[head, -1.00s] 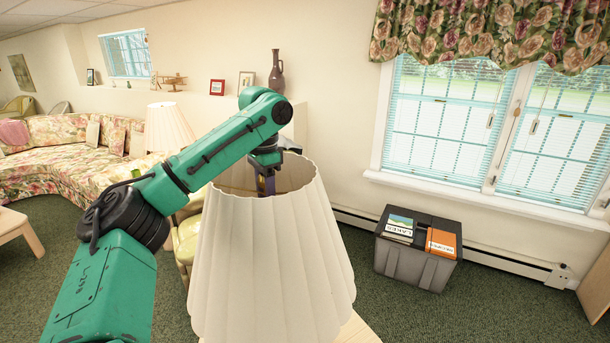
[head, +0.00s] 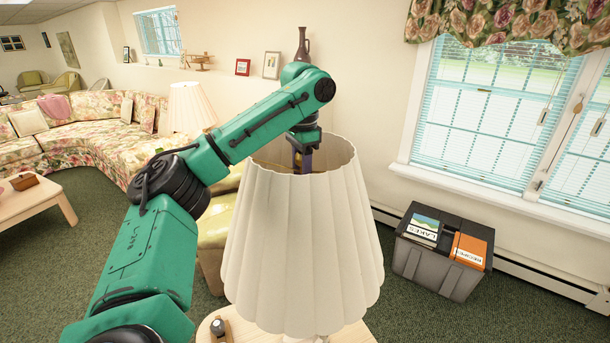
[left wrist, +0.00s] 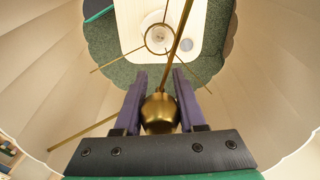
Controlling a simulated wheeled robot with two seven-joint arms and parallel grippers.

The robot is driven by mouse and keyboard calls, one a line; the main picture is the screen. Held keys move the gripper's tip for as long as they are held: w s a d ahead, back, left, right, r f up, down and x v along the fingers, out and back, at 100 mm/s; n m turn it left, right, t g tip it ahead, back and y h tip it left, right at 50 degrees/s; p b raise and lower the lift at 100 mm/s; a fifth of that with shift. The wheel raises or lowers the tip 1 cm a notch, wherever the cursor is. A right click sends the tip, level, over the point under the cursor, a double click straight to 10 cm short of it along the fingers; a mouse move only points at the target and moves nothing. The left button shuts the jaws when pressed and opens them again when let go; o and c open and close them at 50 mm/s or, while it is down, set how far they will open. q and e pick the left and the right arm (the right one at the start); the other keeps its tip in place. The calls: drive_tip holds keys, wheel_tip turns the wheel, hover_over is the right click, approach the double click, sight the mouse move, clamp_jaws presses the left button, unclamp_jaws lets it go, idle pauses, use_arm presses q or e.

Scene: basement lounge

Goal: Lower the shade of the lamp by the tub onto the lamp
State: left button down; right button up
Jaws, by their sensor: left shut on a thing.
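The cream pleated lampshade (head: 302,245) stands upright in the middle of the head view, above a small table. Its inside wall (left wrist: 45,75) surrounds the left wrist view. My left gripper (head: 303,165) reaches down through the shade's open top. In the left wrist view its purple fingers (left wrist: 160,90) are shut on a brass ball knob (left wrist: 160,114), with thin brass rods running outward. Beyond it are a brass ring with spokes and a whitish round lamp part (left wrist: 159,36) over the table. Whether shade and lamp touch is hidden. My right gripper is out of view.
The light wooden table (head: 242,329) carries a small dark object (head: 218,328). A grey tub (head: 435,265) with folders stands on the carpet at right, below the window. A yellow-green chair (head: 212,240), another lamp (head: 190,108) and a floral sofa (head: 85,150) are behind at left.

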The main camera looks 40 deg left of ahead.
use_arm(q)
drive_tip(key=shift+s+r+n, duration=0.15)
drive_tip(key=shift+s+n, duration=0.15)
drive_tip(key=shift+n, duration=0.1)
wheel_tip(320, 180, down, 15)
drive_tip(key=b, duration=0.6)
drive_tip(key=shift+w+n, duration=0.3)
drive_tip(key=shift+w, duration=0.15)
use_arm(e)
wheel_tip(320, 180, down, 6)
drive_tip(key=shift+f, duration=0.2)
use_arm(q)
drive_tip(key=shift+c, duration=2.1)
unclamp_jaws()
